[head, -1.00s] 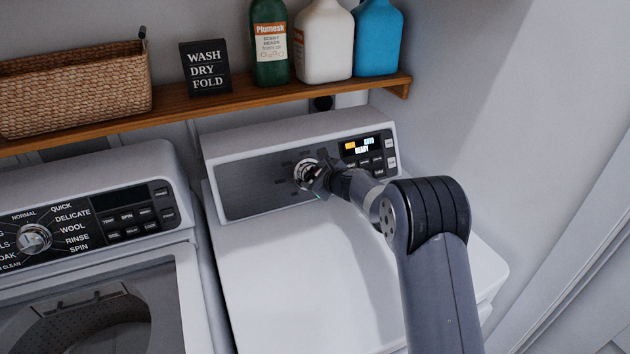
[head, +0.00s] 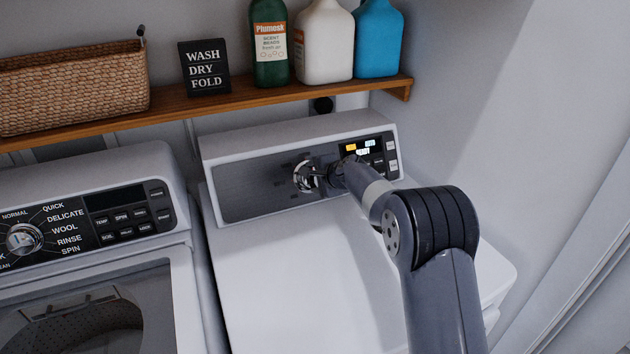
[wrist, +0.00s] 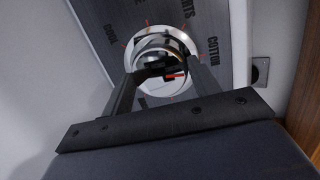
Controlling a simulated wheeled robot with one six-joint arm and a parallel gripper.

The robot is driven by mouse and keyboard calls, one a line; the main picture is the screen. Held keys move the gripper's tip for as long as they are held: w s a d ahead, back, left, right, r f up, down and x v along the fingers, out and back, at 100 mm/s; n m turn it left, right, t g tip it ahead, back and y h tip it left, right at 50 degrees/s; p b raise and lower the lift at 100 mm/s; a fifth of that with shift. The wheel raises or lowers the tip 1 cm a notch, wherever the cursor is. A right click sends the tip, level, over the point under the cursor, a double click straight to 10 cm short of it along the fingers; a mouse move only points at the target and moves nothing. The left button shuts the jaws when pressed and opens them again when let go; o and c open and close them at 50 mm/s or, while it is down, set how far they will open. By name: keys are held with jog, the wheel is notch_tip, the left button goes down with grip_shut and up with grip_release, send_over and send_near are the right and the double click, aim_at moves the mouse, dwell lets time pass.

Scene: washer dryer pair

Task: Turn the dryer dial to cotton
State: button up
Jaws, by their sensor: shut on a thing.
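The dryer dial (head: 303,176) is a round silver knob on the dark panel of the right-hand machine. In the wrist view the dial (wrist: 158,40) has a pale ring with orange ticks around it. The word COTTON (wrist: 213,51) stands to the right of the dial, and other partly cut-off words stand at its left and top. A red mark (wrist: 175,75) shows at the knob between the fingers; which word it points to is unclear. My gripper (head: 312,178) is shut on the knob, with one finger on each side, hiding part of it.
The dryer's lit display and buttons (head: 368,154) are right of the dial, close beside my wrist. The washer (head: 85,215) with its own dial stands at left. A wooden shelf (head: 225,104) above holds a basket, a sign and several bottles.

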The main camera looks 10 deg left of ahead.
jog(key=shift+n+b, duration=0.35)
jog(key=shift+n, duration=0.65)
jog(key=o, duration=1)
jog(key=b+v, duration=0.2)
jog(key=v, duration=0.8)
jog(key=shift+s+d+r+b, duration=0.1)
jog(key=shift+s+r+b, duration=0.2)
jog(key=shift+b, duration=0.05)
jog(key=shift+p+x, duration=1.35)
jog(key=shift+x, duration=4)
